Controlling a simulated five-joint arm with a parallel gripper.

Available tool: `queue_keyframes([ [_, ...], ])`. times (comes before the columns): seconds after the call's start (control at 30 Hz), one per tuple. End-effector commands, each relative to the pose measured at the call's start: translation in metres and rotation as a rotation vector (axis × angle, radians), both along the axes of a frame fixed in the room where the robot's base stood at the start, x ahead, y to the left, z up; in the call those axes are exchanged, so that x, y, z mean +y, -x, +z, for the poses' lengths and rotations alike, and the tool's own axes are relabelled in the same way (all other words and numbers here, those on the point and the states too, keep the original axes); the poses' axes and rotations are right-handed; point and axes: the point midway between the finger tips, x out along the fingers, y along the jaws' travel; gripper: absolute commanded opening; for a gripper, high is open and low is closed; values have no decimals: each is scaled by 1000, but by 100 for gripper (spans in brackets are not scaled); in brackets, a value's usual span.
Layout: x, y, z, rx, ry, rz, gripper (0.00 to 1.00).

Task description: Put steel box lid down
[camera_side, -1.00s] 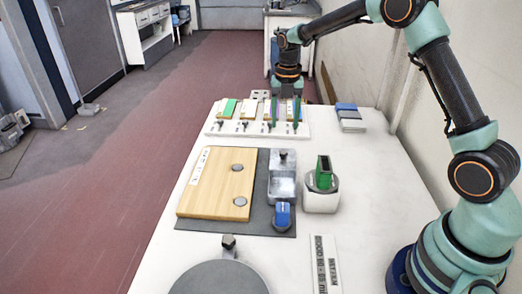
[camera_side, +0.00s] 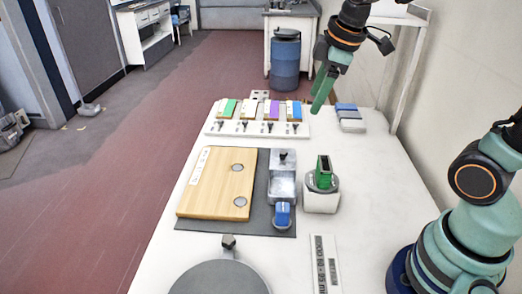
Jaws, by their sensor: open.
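The steel box (camera_side: 283,190) stands on a dark grey mat (camera_side: 240,226), right of a wooden board. Its grey metal part with a dark knob (camera_side: 283,156) shows at the far end of the box. I cannot tell whether this part is the lid, or whether it is raised or flat. My gripper (camera_side: 317,96) is open and empty. It hangs in the air above the far right part of the white table (camera_side: 375,180), well beyond the box and touching nothing.
A white rack (camera_side: 258,129) with coloured blocks stands at the far end. A white holder (camera_side: 321,201) with a green piece is right of the box, and a blue piece (camera_side: 283,214) is in front. A round grey disc (camera_side: 220,280) lies near the front.

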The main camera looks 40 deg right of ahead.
Motion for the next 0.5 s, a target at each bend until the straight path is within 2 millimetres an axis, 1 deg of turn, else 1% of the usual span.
queue_keyframes([
  [0.03, 4, 13, 2, -32, -38, -100, 60],
  [0.1, 7, 29, 1, -67, -100, -249, 60],
  [0.2, 12, 48, -3, -108, -185, -430, 60],
  [0.33, 15, 63, -9, -141, -269, -597, 60],
  [0.5, 17, 70, -13, -156, -318, -687, 60],
])
